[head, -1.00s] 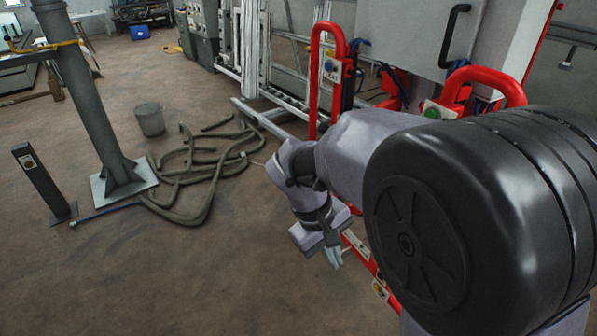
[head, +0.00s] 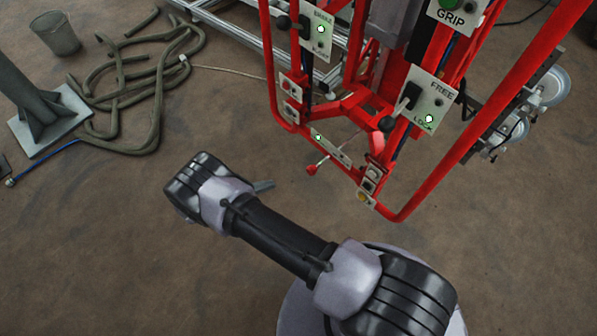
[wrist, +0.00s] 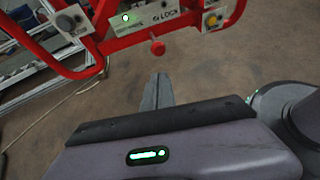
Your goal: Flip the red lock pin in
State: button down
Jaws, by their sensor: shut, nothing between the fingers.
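The red lock pin (head: 311,169) is a small red knob on a thin rod. It sticks out below the red frame (head: 360,105), under a plate with a green light. In the wrist view the pin's knob (wrist: 157,47) hangs just under the frame's lower bar, beside a plate marked LOCK (wrist: 160,15). My gripper (head: 264,186) is shut and empty, below and left of the pin in the head view. In the wrist view my closed fingers (wrist: 158,92) point up toward the knob, with a gap between them.
A FREE/LOCK lever plate (head: 428,100) and a GRIP button (head: 455,10) are on the frame. Coiled hoses (head: 150,75), a bucket (head: 55,35) and a column base lie to the left. The floor near my gripper is clear.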

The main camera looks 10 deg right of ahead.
aim_at(308, 172)
jog(key=b+x, duration=0.1)
jog(key=x, duration=0.3)
jog(key=b+x, duration=0.1)
jog(key=x, duration=0.4)
jog(key=r+b+x, duration=0.1)
jog(key=b+x, duration=0.1)
jog(key=x, duration=0.3)
jog(key=shift+w+d, duration=0.1)
jog(key=shift+d, duration=0.05)
jog(key=shift+d, duration=0.1)
